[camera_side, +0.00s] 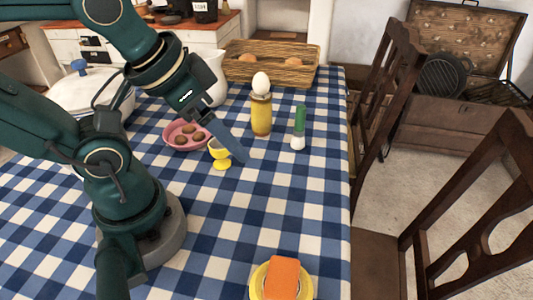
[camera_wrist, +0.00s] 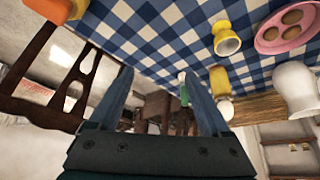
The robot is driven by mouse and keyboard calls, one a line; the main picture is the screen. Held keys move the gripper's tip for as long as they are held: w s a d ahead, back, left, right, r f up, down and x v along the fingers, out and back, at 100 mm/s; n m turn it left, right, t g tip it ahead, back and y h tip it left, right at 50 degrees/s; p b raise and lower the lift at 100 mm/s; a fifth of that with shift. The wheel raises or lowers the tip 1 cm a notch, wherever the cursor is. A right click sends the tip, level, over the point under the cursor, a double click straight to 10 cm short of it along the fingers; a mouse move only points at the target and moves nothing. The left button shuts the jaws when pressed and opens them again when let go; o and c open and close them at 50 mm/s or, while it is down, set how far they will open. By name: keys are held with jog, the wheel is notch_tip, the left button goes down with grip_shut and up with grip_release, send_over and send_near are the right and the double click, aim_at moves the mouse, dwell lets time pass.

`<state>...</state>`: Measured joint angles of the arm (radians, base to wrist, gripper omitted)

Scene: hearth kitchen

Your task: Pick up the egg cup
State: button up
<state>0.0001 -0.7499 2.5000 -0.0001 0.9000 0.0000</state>
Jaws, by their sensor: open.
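The yellow egg cup (camera_side: 221,163) stands upright on the checked tablecloth, near the middle of the side view. It also shows in the wrist view (camera_wrist: 227,44), right of and beyond my right-hand finger. My gripper (camera_side: 241,156) is open, with its long blue-grey fingers slanting down to the right. In the side view the fingers overlap the cup's right edge; I cannot tell whether they touch it. In the wrist view my gripper (camera_wrist: 157,73) has nothing between its fingers that it holds.
A pink plate (camera_side: 170,143) of brown eggs sits just left of the cup. An orange block (camera_side: 284,277) lies in front. Cloth (camera_side: 290,205) between is clear.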

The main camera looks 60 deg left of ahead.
jog(key=shift+o, duration=0.8)
